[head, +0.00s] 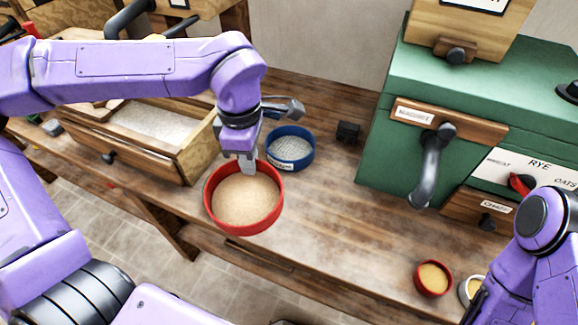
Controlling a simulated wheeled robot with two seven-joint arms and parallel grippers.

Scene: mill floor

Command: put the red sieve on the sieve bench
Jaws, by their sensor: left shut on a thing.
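The red sieve (243,223) is a round red-rimmed ring with a tan mesh or fill, near the front edge of the wooden bench. My left gripper (248,165) comes down from above and is shut on the sieve's far rim. The sieve looks about level; I cannot tell whether its underside touches the bench top (335,220). I cannot tell from any label whether this bench is the sieve bench. My right arm shows at the lower right, but its gripper fingers are not visible.
A blue sieve (290,163) stands just behind the red one. A wooden drawer box (185,160) is at left. A green machine (385,140) with a crank handle (431,165) stands at right. A small red bowl (433,291) sits at front right. The bench middle is clear.

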